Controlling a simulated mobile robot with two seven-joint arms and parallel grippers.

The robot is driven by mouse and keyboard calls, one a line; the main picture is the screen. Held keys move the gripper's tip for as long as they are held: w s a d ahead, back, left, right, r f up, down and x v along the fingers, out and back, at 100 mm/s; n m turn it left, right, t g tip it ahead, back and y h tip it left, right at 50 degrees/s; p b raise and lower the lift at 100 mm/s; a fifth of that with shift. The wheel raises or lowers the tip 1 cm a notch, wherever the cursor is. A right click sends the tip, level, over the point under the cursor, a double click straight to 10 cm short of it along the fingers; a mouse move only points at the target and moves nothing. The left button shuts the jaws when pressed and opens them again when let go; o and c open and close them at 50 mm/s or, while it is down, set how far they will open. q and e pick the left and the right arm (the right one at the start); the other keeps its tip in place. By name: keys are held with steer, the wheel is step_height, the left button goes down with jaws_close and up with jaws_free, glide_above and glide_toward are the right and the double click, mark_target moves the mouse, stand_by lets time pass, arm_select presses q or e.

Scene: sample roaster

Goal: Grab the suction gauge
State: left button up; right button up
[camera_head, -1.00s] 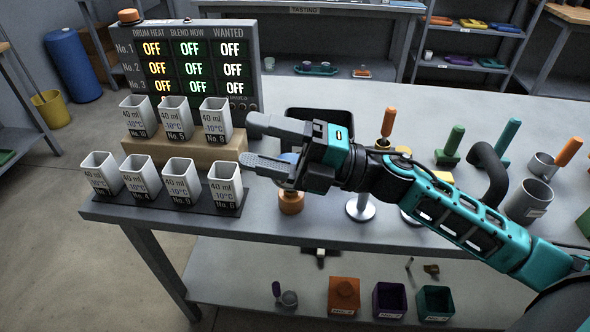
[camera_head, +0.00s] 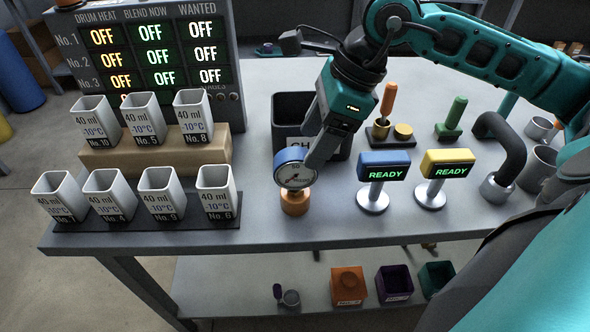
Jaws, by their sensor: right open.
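The suction gauge (camera_head: 295,173) has a round white dial with a needle and a blue rim. It stands upright on an orange-brown base (camera_head: 295,202) near the table's front edge. My right gripper (camera_head: 312,158) comes down from the upper right, with its fingers angled down at the gauge's upper right side. It is open. One grey finger shows right beside the dial and overlaps its edge in the picture; I cannot tell whether it touches. The other finger is mostly hidden. My left gripper is not in view.
Labelled grey-white cups (camera_head: 160,193) stand in two rows at the left, before a status board (camera_head: 150,55). A black bin (camera_head: 288,112) is behind the gauge. Blue (camera_head: 384,166) and yellow (camera_head: 447,163) READY displays stand to the right. Bare tabletop lies left of the gauge.

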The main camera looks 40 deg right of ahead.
mark_target(301, 152)
steer(key=x, duration=0.6)
steer(key=shift+w+a+f, duration=0.1)
steer(key=shift+w+a, duration=0.15)
steer(key=shift+a, duration=0.1)
steer(key=c, duration=1.1)
steer(key=shift+c, duration=0.2)
